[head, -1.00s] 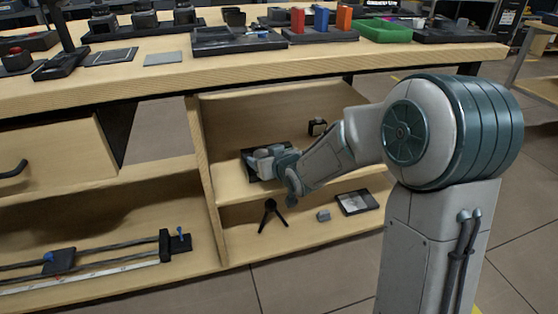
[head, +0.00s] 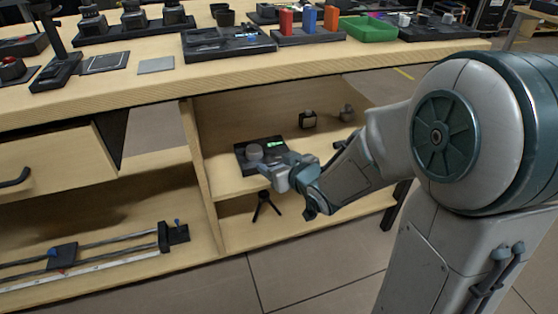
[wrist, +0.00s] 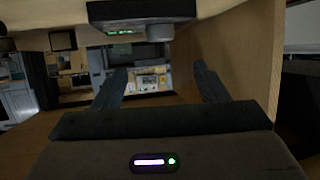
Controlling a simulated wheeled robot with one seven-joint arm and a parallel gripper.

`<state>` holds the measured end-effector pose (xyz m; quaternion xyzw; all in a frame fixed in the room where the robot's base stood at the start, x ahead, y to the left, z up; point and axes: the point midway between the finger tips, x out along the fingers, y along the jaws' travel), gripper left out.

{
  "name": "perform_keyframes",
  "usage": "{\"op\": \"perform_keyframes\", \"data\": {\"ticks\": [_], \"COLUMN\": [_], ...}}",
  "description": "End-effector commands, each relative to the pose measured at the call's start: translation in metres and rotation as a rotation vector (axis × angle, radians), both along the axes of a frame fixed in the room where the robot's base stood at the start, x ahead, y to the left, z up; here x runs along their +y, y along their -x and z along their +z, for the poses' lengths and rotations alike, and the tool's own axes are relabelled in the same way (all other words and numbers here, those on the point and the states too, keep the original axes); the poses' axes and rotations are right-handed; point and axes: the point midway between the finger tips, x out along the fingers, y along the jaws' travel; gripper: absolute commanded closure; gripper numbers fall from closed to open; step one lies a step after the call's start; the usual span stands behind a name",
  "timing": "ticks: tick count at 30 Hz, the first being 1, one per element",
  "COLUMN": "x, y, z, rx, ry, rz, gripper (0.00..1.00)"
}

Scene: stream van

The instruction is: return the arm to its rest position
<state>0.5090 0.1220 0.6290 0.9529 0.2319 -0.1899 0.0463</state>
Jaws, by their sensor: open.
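My gripper (head: 270,168) is at the front of the shelf unit, just in front of a black device (head: 244,156) with a round grey knob and a green display. In the wrist view the fingers (wrist: 158,82) are spread apart with nothing between them. There the device (wrist: 140,12) shows at the top edge, beyond the fingertips and apart from them. My arm is bent and reaches left from the right side of the head view. My gripper partly hides the device's front edge in the head view.
The device stands on the upper shelf (head: 225,186) with two small items (head: 307,120) farther back. A small black tripod (head: 264,207) stands on the lower shelf. The workbench top (head: 120,85) overhangs the shelves. Open floor (head: 310,275) lies in front.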

Motion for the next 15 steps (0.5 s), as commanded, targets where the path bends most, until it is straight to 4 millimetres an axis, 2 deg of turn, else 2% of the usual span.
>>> {"op": "perform_keyframes", "data": {"ticks": [5, 8, 11, 15], "x": [0.000, -0.003, -0.011, -0.031], "y": [0.000, 0.000, 0.002, 0.008], "z": [0.000, 0.009, 0.028, 0.066], "rx": [0.001, 0.006, 0.029, 0.092], "ry": [0.000, 0.012, 0.045, 0.112], "rz": [0.000, -0.010, -0.039, -0.109], "gripper": [0.33, 0.33, 0.33, 0.33]}}
